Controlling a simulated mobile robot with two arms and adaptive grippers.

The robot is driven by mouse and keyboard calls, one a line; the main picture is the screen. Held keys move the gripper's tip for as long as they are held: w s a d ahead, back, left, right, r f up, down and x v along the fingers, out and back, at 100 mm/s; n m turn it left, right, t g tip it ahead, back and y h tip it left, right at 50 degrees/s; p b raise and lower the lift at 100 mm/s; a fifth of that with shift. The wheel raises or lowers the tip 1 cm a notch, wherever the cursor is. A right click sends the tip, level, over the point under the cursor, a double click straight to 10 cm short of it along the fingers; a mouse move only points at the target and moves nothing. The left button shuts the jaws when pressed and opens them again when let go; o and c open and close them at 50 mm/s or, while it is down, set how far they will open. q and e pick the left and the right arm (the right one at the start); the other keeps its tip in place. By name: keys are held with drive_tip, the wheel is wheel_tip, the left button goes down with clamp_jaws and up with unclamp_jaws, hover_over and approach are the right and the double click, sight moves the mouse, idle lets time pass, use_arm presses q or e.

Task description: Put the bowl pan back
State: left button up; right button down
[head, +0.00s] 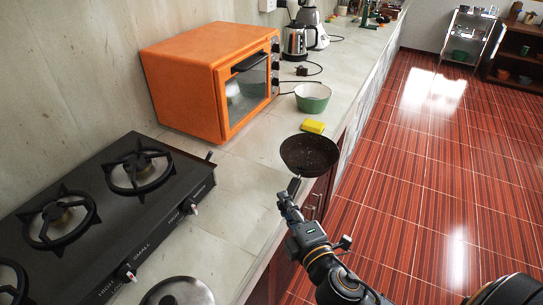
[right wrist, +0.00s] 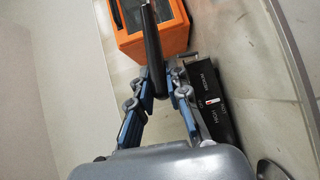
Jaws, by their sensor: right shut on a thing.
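The bowl pan (head: 309,154) is dark and round. In the head view it is held near the counter's front edge, with its open side up. My right gripper (head: 287,197) is shut on its handle, on the near side of the pan. In the right wrist view the black handle (right wrist: 151,40) rises from between the fingers of the right gripper (right wrist: 158,82); the pan's bowl is not seen there. I cannot tell the pan's exact height above the counter. My left gripper is in neither view.
The black gas stove (head: 150,220) is at the left, with bare burners. An orange oven (head: 200,85) stands behind it. A yellow sponge (head: 313,126) and a green bowl (head: 313,98) lie beyond the pan. A round metal lid (head: 178,292) is at the front.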

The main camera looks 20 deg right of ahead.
drive_tip(key=w+d+r+m+h+b, duration=0.1)
drive_tip(key=w+d+r+b, duration=0.15)
drive_tip(key=w+d, duration=0.4)
drive_tip(key=w+d+r+m+h+b, duration=0.1)
drive_tip(key=w+d+r+b, duration=0.15)
drive_tip(key=w, duration=0.75)
drive_tip(key=w+a+f, duration=0.2)
drive_tip(key=a+f, duration=0.1)
drive_tip(key=f, duration=0.1)
drive_tip(key=w+a+f, duration=0.2)
drive_tip(key=a+f, duration=0.2)
drive_tip(key=w+a+f+p, duration=0.1)
drive_tip(key=w+a+f, duration=0.1)
drive_tip(key=a+f, duration=0.2)
drive_tip(key=shift+w+f, duration=0.25)
drive_tip(key=shift+f, duration=0.1)
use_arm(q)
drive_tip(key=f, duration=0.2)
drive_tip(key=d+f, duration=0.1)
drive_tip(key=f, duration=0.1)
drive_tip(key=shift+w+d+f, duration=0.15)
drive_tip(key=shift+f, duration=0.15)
